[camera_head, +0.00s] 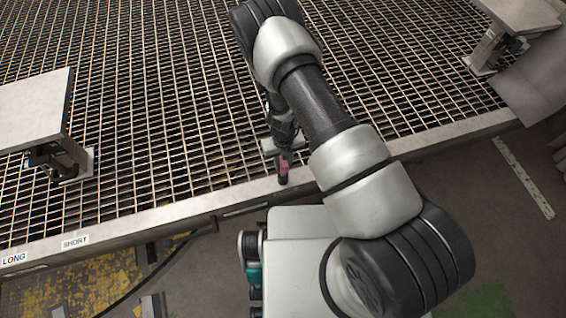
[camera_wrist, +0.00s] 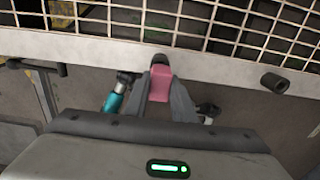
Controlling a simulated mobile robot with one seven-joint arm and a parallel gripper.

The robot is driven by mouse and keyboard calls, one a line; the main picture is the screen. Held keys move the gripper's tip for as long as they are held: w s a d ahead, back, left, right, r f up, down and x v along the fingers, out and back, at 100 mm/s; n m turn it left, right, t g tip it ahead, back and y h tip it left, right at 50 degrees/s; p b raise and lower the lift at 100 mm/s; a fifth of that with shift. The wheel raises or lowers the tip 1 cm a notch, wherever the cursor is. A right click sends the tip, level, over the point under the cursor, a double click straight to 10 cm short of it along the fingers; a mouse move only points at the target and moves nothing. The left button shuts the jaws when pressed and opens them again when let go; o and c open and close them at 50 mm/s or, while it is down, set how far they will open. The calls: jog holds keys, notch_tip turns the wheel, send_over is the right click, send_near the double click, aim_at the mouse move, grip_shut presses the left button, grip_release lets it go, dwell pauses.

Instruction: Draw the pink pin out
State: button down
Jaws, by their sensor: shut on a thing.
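The pink pin (camera_wrist: 160,84) sits between the two grey fingers of my gripper (camera_wrist: 161,88) in the wrist view. A dark round end shows just beyond the pink part, against the pale edge beam. In the head view the pink pin (camera_head: 283,168) shows small at the beam, below the end of my arm. My gripper (camera_head: 284,158) is shut on it there. How deep the pin sits is hidden.
A pale edge beam (camera_head: 150,217) borders the dark grating (camera_head: 150,120). LONG and SHORT labels (camera_head: 75,241) are on the beam at left. A dark tube end (camera_wrist: 274,82) stands on the beam at right. Pale plates (camera_head: 30,110) stand over the grating at left and far right.

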jog(key=shift+r+p, duration=0.9)
jog(key=shift+r, duration=0.55)
jog(key=shift+r, duration=0.1)
jog(key=shift+r+p, duration=1.85)
jog(key=shift+r, duration=0.55)
